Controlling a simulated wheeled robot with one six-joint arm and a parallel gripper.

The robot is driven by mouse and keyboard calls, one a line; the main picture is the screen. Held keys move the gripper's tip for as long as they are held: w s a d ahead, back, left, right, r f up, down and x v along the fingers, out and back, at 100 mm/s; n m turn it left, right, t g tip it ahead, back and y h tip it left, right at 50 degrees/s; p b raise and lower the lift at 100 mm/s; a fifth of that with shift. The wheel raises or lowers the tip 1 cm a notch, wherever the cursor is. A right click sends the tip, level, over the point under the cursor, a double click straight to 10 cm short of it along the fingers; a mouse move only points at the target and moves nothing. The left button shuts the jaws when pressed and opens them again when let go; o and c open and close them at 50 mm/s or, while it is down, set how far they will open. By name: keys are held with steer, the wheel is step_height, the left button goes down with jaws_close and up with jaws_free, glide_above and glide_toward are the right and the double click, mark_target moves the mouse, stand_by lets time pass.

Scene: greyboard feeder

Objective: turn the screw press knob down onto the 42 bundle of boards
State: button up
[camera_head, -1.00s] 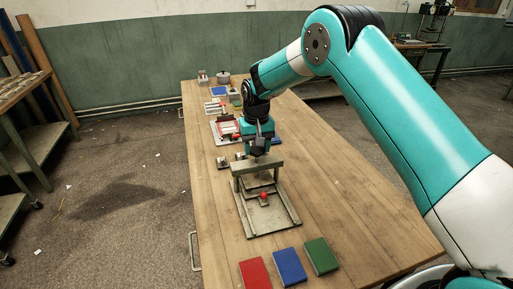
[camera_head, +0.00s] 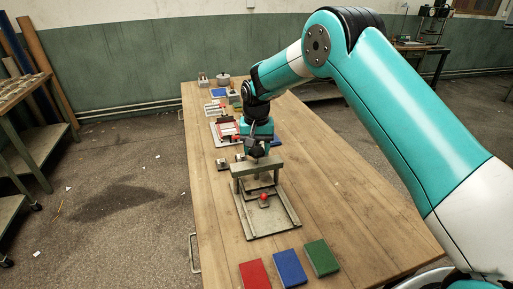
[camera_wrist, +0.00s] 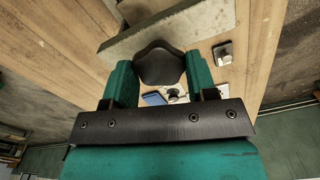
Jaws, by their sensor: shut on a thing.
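My gripper (camera_head: 257,150) points down over the top beam of the screw press (camera_head: 257,167), midway along the table. In the wrist view, the two green fingers of my gripper (camera_wrist: 160,80) are closed around the dark, lobed press knob (camera_wrist: 158,60), one on each side. In the head view my gripper hides the knob. Under the beam a flat press plate shows, above a grey base with a small red ball (camera_head: 264,197) at the front. I cannot make out the 42 bundle of boards; the beam and plate cover the space there.
Red (camera_head: 255,274), blue (camera_head: 290,267) and green (camera_head: 321,257) blocks lie at the table's near end. Behind the press are small metal pieces, a tray with red and white items, and a round pot (camera_head: 223,79). The table's right side is mostly clear.

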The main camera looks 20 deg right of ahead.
mark_target(256, 150)
steer(key=o, duration=0.9)
steer(key=shift+o, duration=0.2)
step_height(256, 150, up, 18)
steer(key=b, duration=0.2)
steer(key=shift+f+b, duration=0.25)
steer(key=shift+b, duration=0.05)
steer(key=shift+a, duration=0.1)
steer(key=s+a+n+y, duration=0.1)
steer(key=s+n, duration=0.2)
steer(key=s, duration=1)
steer(key=s+a+f+n+y, duration=0.1)
steer(key=s+n, duration=0.3)
steer(key=s, duration=0.9)
steer(key=s+a+n+y, duration=0.2)
steer(key=s+n, duration=0.1)
steer(key=s, duration=1)
steer(key=shift+a+f, duration=0.2)
steer(key=shift+a, duration=0.05)
